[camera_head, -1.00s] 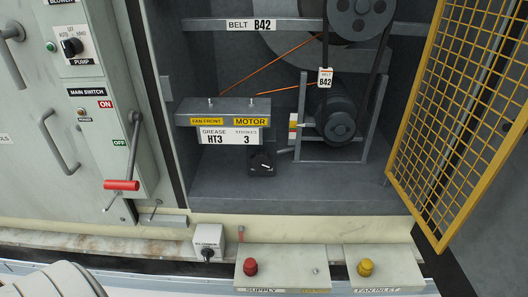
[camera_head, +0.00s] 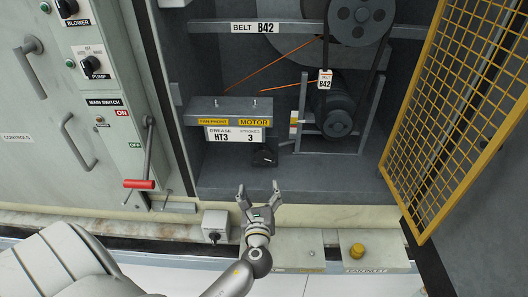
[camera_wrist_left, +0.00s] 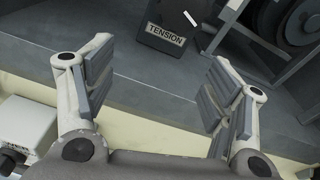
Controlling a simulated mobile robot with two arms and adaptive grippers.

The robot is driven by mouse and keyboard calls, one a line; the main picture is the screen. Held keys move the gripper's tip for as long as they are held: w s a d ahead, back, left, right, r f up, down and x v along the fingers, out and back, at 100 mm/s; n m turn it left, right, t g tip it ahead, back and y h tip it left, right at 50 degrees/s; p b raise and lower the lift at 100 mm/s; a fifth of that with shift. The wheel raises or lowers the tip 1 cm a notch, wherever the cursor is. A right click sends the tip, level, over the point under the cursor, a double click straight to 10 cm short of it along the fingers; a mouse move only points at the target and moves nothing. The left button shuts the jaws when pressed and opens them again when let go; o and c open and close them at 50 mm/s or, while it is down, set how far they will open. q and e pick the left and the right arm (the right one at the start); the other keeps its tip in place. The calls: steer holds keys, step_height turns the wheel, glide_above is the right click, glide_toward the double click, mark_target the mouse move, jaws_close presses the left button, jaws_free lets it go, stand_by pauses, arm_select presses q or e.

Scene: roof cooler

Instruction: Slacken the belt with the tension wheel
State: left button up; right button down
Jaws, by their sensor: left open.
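The tension wheel is a small black knob with a white mark (camera_head: 265,155), low in the open cabinet below the grease label. In the left wrist view its black housing (camera_wrist_left: 172,36), labelled TENSION, shows at the top between the fingers, beyond them. The belt (camera_head: 378,62) runs between the upper pulley (camera_head: 358,18) and the lower motor pulley (camera_head: 338,123), with a white B42 tag (camera_head: 325,79) beside it. My left gripper (camera_head: 259,188) is open and empty, in front of and below the tension wheel. My right gripper is out of view.
A yellow mesh door (camera_head: 455,110) stands open at the right. At the left is the control panel with a red-handled main switch (camera_head: 139,184). A grey switch box (camera_head: 215,226) and a yellow button (camera_head: 357,250) sit below the cabinet.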

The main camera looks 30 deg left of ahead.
mark_target(264, 159)
arm_select(q)
steer(key=w+a+r, duration=0.1)
steer(key=w, duration=0.2)
steer(key=w+a+r+m+p, duration=0.1)
steer(key=w+a, duration=0.1)
steer(key=w, duration=0.2)
steer(key=w+a+r+m+t+p, duration=0.1)
steer(key=w+a, duration=0.1)
steer(key=w, duration=0.1)
steer(key=shift+w+a+r, duration=0.2)
steer(key=shift+r, duration=0.05)
steer(key=shift+c, duration=0.4)
steer(key=c, duration=0.9)
